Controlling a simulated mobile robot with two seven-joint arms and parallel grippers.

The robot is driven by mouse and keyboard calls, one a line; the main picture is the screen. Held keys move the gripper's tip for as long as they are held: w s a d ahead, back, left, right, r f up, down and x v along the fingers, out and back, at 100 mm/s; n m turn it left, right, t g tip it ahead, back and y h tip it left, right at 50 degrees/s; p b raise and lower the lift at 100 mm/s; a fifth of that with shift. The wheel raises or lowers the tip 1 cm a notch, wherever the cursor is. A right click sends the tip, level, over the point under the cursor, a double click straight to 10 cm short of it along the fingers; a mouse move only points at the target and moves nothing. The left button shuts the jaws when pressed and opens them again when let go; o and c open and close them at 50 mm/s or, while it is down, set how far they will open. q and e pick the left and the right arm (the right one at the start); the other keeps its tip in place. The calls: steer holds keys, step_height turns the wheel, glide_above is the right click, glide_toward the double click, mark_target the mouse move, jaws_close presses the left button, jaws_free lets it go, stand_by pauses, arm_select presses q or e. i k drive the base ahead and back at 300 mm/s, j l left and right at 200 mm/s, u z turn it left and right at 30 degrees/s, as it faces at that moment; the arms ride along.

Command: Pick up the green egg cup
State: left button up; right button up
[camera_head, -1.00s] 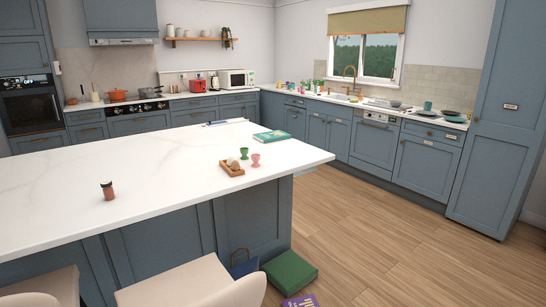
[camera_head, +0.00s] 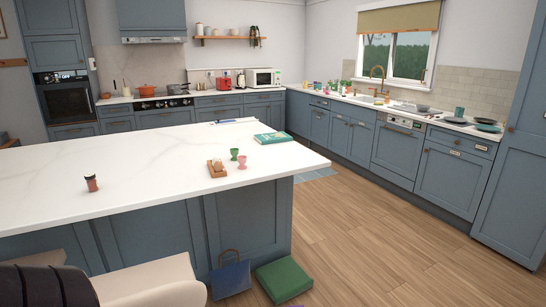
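The green egg cup (camera_head: 234,154) stands upright on the white marble island top, near its right end. A pink egg cup (camera_head: 242,162) stands just in front of it and to its right. A small wooden tray (camera_head: 218,174) with eggs on it lies to the left of the pink cup. Neither of my grippers shows. A dark ribbed shape, perhaps part of my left arm, is at the bottom left, well away from the egg cup.
A spice jar (camera_head: 91,184) stands on the island at the left, and a teal book (camera_head: 273,137) lies behind the cups. Cream chairs (camera_head: 150,280), a blue bag (camera_head: 231,279) and a green box (camera_head: 286,279) stand before the island. Wooden floor (camera_head: 400,245) is open to the right.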

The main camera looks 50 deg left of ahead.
mark_target(234, 152)
steer(key=i+l, duration=0.1)
steer(key=i, duration=0.3)
steer(key=i+l+u, duration=0.1)
steer(key=i, duration=0.3)
steer(key=i+l, duration=0.1)
steer(key=i, duration=0.3)
steer(key=i+u, duration=0.4)
steer(key=i+j+u, duration=0.1)
steer(key=u, duration=0.25)
steer(key=i+l+u, duration=0.15)
steer(key=i+u, duration=0.25)
steer(key=i+j+u, duration=0.1)
steer(key=i+u, duration=0.15)
steer(key=u, duration=0.15)
steer(key=i+u, duration=0.2)
steer(key=u, duration=0.2)
steer(key=i+u, duration=0.25)
steer(key=u, duration=0.15)
